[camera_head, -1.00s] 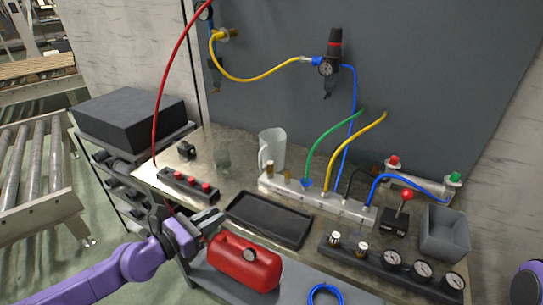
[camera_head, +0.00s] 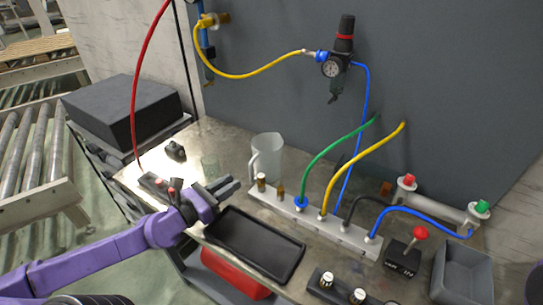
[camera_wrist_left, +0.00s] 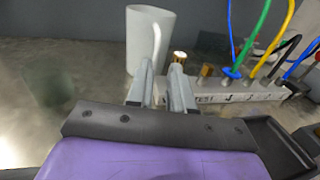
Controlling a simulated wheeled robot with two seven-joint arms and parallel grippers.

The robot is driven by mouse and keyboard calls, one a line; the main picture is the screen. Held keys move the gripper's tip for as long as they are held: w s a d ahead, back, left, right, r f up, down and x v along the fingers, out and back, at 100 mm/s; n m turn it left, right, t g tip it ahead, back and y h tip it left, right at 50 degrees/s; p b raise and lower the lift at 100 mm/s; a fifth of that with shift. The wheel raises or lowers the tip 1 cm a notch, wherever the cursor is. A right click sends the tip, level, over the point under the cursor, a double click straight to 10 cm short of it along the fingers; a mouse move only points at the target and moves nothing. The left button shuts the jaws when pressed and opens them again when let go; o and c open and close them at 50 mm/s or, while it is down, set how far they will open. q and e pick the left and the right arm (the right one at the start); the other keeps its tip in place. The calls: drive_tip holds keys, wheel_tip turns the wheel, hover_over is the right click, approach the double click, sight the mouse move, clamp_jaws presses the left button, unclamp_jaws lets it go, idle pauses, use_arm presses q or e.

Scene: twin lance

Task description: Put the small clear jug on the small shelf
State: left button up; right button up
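The clear jug (camera_head: 268,158), pale and with a handle on its left side, stands upright on the metal bench near the back wall. It also shows in the left wrist view (camera_wrist_left: 150,38), just beyond my fingertips. My left gripper (camera_head: 232,186) is over the bench, to the left of and nearer than the jug; its fingers are apart with nothing between them (camera_wrist_left: 162,66). It is not touching the jug. A low rack (camera_head: 88,142) at the left bears a black box; I cannot tell whether it is the small shelf. My right gripper is not in view.
A faint see-through cup (camera_head: 210,166) stands left of the jug. A white manifold (camera_head: 318,225) with hoses lies right of it. A black tray (camera_head: 255,244) is in front. A red tank (camera_head: 235,275) sits below the bench edge. A grey bin (camera_head: 462,275) is at the right.

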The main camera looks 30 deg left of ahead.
sight(251, 167)
use_arm(q)
drive_tip(key=shift+w+d+r+p, duration=0.25)
drive_tip(key=shift+w+r+p, duration=0.15)
drive_tip(key=shift+w+r, duration=0.1)
drive_tip(key=w, duration=0.2)
drive_tip(key=w+d+f+b, duration=0.1)
drive_tip(key=w, duration=0.1)
drive_tip(key=w+b, duration=0.1)
drive_tip(key=w, duration=0.1)
drive_tip(key=shift+w+d+f, duration=0.15)
drive_tip(key=shift+w+f, duration=0.25)
drive_tip(key=shift+w+d, duration=0.1)
drive_tip(key=shift+w, duration=0.3)
drive_tip(key=shift+s+r, duration=0.1)
drive_tip(key=shift+r, duration=0.05)
drive_tip(key=shift+c, duration=0.6)
clamp_jaws()
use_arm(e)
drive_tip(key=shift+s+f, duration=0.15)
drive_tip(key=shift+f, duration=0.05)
